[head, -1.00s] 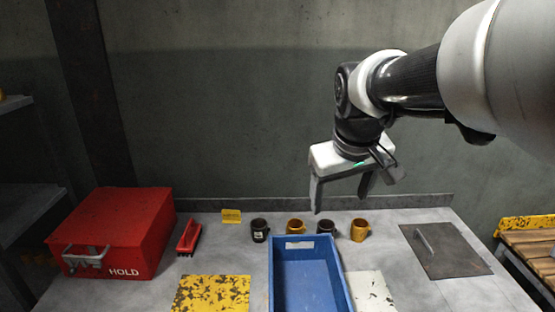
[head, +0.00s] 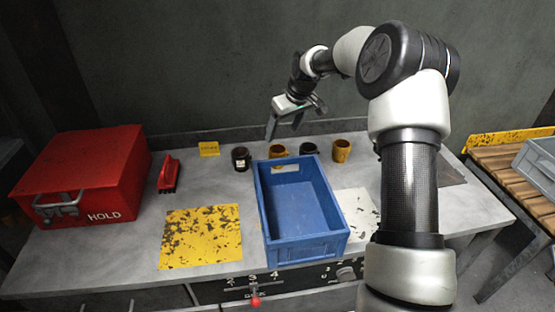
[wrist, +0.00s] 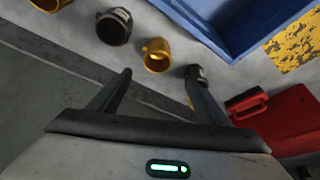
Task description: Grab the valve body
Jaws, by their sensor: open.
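Nothing is clearly recognisable as a valve body. Four-sided candidates are absent; a row of mug-shaped parts with side handles stands at the back of the bench: a labelled dark one (head: 241,159), a yellow one (head: 278,151), another dark one (head: 309,149) and another yellow one (head: 341,151). I cannot tell whether any is the valve body.
A blue bin (head: 258,196) stands in front of the row. A red HOLD box (head: 85,180), red brush-like tool (head: 168,174) and small yellow sign (head: 209,149) are left. A worn yellow plate (head: 200,236) lies in front. The wall is close behind; a slatted table (head: 510,172) stands right.

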